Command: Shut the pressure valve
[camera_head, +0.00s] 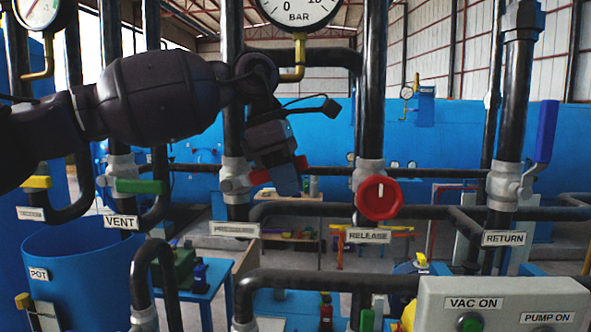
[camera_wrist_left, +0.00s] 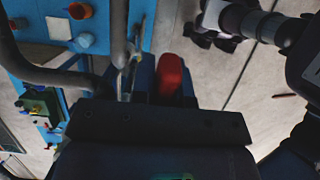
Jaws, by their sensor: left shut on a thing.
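The pressure valve (camera_head: 235,172) is a grey fitting on a dark vertical pipe, above a label (camera_head: 234,229) that reads PRESSURE. Its red lever (camera_head: 259,177) points to the right, roughly across the pipe. My left gripper (camera_head: 287,180) comes down from above and is shut on the red lever, hiding its middle. A bit of red also shows on the right side of the gripper. In the left wrist view the red lever (camera_wrist_left: 171,75) stands at the gripper's tip. My right gripper is not seen.
A round red RELEASE knob (camera_head: 378,198) is close on the right. A green VENT lever (camera_head: 140,186) is on the left, and a blue RETURN lever (camera_head: 546,131) stands upright at far right. A gauge (camera_head: 299,12) hangs above. A control box (camera_head: 500,300) is at lower right.

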